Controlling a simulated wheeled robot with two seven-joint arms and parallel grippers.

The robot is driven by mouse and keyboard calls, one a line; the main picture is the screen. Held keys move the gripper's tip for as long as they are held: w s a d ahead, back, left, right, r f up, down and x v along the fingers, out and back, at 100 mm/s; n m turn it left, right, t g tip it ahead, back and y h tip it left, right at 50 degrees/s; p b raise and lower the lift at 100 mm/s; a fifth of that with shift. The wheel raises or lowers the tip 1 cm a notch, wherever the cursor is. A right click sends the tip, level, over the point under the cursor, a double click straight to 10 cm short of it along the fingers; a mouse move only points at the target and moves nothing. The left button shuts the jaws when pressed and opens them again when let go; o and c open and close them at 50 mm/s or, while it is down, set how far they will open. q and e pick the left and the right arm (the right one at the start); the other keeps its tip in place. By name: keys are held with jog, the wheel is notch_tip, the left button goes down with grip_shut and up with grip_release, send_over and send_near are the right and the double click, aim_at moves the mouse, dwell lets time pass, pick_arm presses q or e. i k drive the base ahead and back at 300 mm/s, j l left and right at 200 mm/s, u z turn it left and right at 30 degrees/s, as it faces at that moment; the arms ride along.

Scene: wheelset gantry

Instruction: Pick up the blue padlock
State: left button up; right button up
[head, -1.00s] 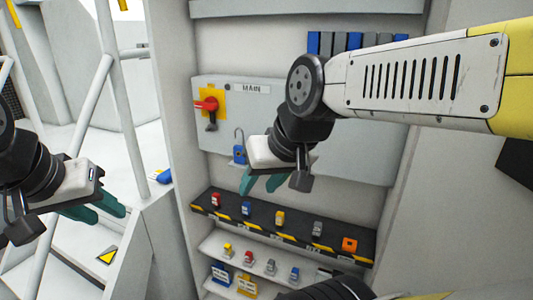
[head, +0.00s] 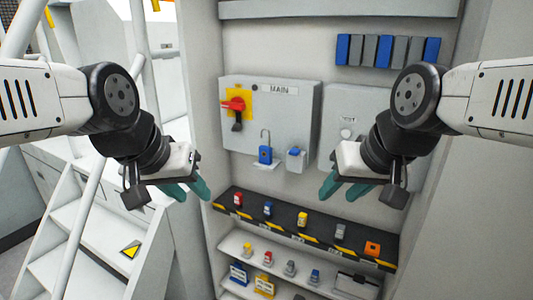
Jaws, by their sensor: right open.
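A blue padlock (head: 265,155) with a tall open shackle stands upright on a small white ledge below the MAIN box. My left gripper (head: 188,191) has teal fingers, open and empty, left of the ledge and apart from the padlock. My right gripper (head: 341,188) is open and empty, right of the padlock and apart from it.
The MAIN box (head: 290,112) carries a red switch (head: 233,104) on a yellow plate. A grey-and-blue block (head: 296,158) sits right of the padlock. The striped shelf (head: 320,235) holds several small coloured items. White stairs and rails (head: 75,215) stand at left.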

aim_at(265, 152)
jog(key=k+j+u, duration=0.1)
jog(key=j+u, duration=0.6)
jog(key=k+j, duration=0.05)
